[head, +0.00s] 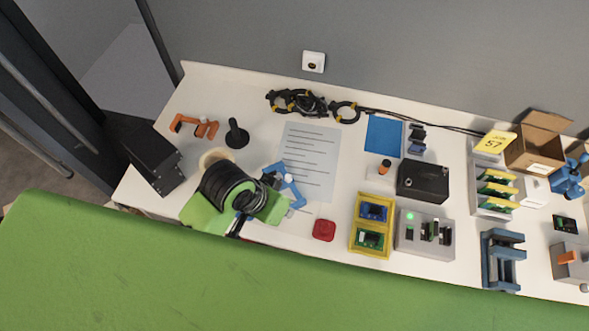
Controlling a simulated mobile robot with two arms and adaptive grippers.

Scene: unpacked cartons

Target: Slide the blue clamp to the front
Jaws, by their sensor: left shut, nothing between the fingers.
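The blue clamp (289,189) lies on the white bench, left of the middle, beside the lower left part of a printed sheet. My left gripper (270,180) is shut and empty, low over the bench at the clamp's left side. It overlaps the clamp's left end in the picture; I cannot tell whether they touch. My green and black arm hides the bench to the left of the clamp. My right gripper is not in view.
A red square object (324,230) lies near the front edge, right of the clamp. A yellow tray (354,226) with boards stands further right. An orange clamp (196,126) and a black stand (237,134) are behind my arm. The printed sheet (309,156) lies behind.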

